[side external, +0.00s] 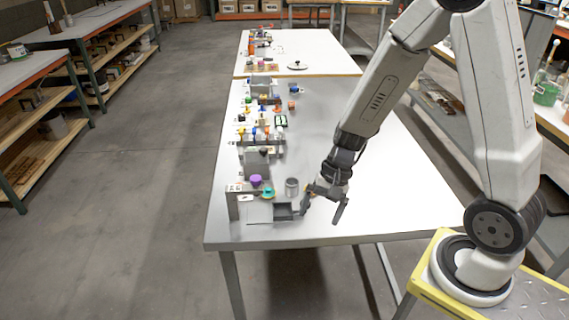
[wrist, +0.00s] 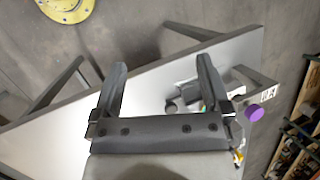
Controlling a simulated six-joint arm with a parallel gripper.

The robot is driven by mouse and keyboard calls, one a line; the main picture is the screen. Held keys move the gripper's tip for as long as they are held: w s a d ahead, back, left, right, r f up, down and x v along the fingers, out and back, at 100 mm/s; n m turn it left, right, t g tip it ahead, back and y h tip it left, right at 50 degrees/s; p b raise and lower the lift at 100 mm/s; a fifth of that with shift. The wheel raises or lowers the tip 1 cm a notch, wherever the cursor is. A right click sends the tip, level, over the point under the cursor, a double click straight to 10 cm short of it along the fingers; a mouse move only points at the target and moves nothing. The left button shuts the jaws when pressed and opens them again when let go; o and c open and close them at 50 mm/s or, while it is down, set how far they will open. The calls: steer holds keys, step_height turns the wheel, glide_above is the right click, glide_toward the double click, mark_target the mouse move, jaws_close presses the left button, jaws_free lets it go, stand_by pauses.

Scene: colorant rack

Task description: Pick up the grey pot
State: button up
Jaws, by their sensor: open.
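The grey pot (side external: 292,187), a small upright cylinder, stands near the front left of the grey table. It is beside a teal item (side external: 267,192) and behind a dark square tray (side external: 284,212). My gripper (side external: 321,212) is just right of the pot and the tray, low above the table, tilted, with its fingers spread and nothing between them. In the wrist view my gripper (wrist: 161,66) shows two wide-apart fingers. Grey items show between and behind the right finger there, partly hidden; I cannot tell for sure which is the pot.
A purple knob (side external: 256,181) sits on a grey rack (side external: 232,205) at the left edge; the knob also shows in the wrist view (wrist: 254,114). Several small coloured items and grey blocks line the table's left side farther back. The table's middle and right are clear.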

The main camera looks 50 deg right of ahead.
mark_target(292, 188)
steer(key=w+d+f+m+t, duration=0.2)
steer(key=w+d+m+t, duration=0.1)
steer(key=m, duration=0.3)
steer(key=w+d+f+m+t+y, duration=0.1)
steer(key=w+d+f+m+t, duration=0.2)
steer(key=w+m, duration=0.2)
steer(key=w+d+f+m+t+y, duration=0.1)
steer(key=w+d+f+m+t, duration=0.2)
steer(key=m, duration=0.3)
steer(key=shift+w+d+m+t, duration=0.15)
steer(key=shift+w+d+t, duration=0.1)
steer(key=shift+w, duration=0.2)
steer(key=shift+w+d+m+t, duration=0.15)
steer(key=shift+w+t, duration=0.1)
steer(key=shift+w, duration=0.2)
steer(key=d+f+m+t+h, duration=0.1)
steer(key=d, duration=0.1)
steer(key=d+f+m+t+h, duration=0.1)
steer(key=d+m, duration=0.1)
steer(key=w+d+m+t+h, duration=0.1)
steer(key=d, duration=0.1)
steer(key=shift+w+d+f+m, duration=0.1)
steer(key=shift+d+f+m, duration=0.2)
steer(key=shift+f+m, duration=0.1)
steer(key=shift+w, duration=0.1)
steer(key=shift+x, duration=1.25)
steer(key=shift+h, duration=0.3)
steer(key=shift+x, duration=2.6)
